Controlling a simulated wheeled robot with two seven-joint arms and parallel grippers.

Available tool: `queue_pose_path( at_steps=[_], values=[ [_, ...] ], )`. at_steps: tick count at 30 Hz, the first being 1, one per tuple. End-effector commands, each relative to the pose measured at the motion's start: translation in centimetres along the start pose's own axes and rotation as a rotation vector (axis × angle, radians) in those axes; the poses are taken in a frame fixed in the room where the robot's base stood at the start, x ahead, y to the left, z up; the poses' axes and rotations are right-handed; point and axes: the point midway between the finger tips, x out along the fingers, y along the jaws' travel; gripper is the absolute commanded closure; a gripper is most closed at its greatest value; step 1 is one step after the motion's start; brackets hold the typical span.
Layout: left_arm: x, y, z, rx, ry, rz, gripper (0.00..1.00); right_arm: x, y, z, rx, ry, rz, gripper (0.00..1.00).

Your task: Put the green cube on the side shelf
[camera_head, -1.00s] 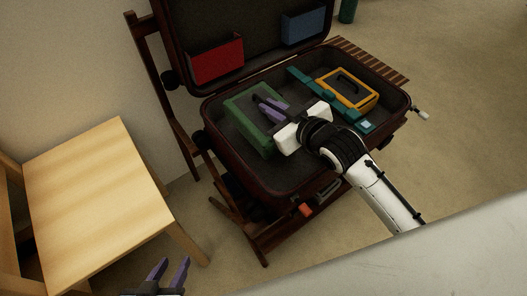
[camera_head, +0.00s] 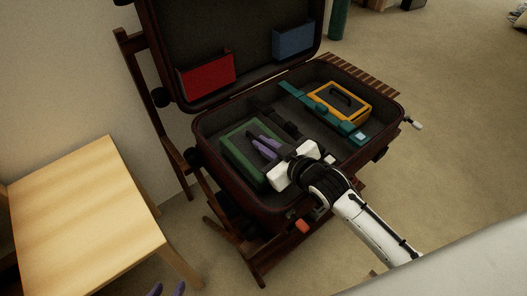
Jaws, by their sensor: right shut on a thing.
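The green cube (camera_head: 236,160) is a flat green-edged case with a dark top, in the left part of the open suitcase (camera_head: 205,155). My right gripper (camera_head: 262,146) is over it with its purple fingers close together, shut on it near its top. The exact grip point is hard to see, and the gripper hides the cube's right part. Whether the cube touches the suitcase floor cannot be told. The light wooden side shelf (camera_head: 85,215) stands at the left with a bare top.
A yellow-edged case (camera_head: 343,101) with a black handle lies in the suitcase's right part. A teal strap-like piece (camera_head: 322,110) and dark items (camera_head: 283,122) lie between. The raised lid holds red (camera_head: 207,77) and blue (camera_head: 293,41) pockets. The suitcase rests on a dark wooden stand (camera_head: 157,100).

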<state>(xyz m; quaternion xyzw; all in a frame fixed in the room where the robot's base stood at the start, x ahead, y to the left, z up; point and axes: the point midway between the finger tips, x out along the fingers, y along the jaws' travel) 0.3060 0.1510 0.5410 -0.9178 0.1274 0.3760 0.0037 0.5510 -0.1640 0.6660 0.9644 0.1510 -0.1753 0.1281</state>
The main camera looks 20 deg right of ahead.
Motion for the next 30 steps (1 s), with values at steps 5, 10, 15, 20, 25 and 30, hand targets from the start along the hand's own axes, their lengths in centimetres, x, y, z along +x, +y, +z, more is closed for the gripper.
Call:
queue_pose_path(
  at_steps=[5,10,15,20,25,30],
  values=[
    [-0.3,0.0,-0.3,0.002,0.001,-0.001,0.66,0.7,-0.3,1.3,-0.002,0.008,0.002,1.0],
    [-0.3,-0.1,-0.4,0.002,0.004,-0.001,0.66,0.8,-0.3,1.4,-0.002,0.01,0.001,1.0],
    [-0.3,-0.1,-0.4,0.002,0.004,-0.002,0.66,0.8,-0.4,1.8,-0.001,0.001,0.0,0.82],
    [-0.3,-0.1,-0.3,0.002,0.003,-0.002,0.66,0.8,-0.4,1.8,-0.001,0.002,0.0,0.74],
    [-0.3,-0.1,-0.2,0.002,0.003,-0.002,0.66,0.8,-0.4,1.8,-0.001,0.001,0.0,0.74],
    [0.6,-0.2,0.7,0.0,0.003,0.0,0.66,1.1,-0.5,2.5,-0.001,0.001,0.0,0.74]
  ],
)
